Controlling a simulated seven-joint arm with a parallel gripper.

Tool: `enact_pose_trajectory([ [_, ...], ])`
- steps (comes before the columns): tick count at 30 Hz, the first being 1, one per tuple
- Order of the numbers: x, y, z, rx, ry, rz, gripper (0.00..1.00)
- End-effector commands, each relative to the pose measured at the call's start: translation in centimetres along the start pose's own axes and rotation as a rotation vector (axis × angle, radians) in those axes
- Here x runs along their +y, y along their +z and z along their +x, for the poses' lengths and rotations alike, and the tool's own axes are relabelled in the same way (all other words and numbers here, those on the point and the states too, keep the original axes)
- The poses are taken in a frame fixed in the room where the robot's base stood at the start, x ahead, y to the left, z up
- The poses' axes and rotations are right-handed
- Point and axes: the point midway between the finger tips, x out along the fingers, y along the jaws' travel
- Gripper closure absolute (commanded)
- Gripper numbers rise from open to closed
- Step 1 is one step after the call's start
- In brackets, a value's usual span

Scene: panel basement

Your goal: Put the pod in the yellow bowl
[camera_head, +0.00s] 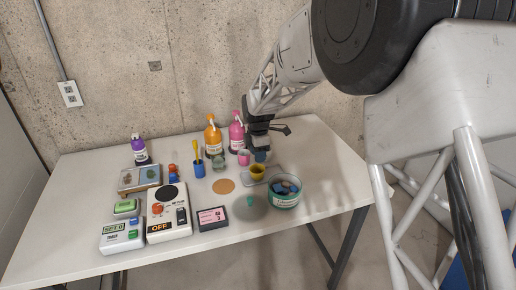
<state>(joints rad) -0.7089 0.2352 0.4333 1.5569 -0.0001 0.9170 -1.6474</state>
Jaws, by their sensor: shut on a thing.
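My gripper (260,148) points down over the right part of the table, near the back. It is shut on a small blue-grey thing (260,157), which looks like the pod, though it is small and partly hidden by the fingers. The small yellow bowl (257,174) stands just below and in front of the gripper, on a pale flat piece. The held thing appears above the bowl's far rim; the exact gap is hard to tell.
A teal tub (285,204) with dark blue pieces stands close right of the yellow bowl. A pink cup (243,160), pink pump bottle (236,137) and orange pump bottle (213,142) stand left of the gripper. A grey disc (246,212) lies in front.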

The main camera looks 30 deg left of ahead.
Motion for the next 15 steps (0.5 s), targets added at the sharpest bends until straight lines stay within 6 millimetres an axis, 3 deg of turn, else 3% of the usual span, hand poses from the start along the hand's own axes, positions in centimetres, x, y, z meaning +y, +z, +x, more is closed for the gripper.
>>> enact_pose_trajectory([
  [15, 0.03, 0.00, 0.81, 0.000, 0.001, 0.000, 0.83],
])
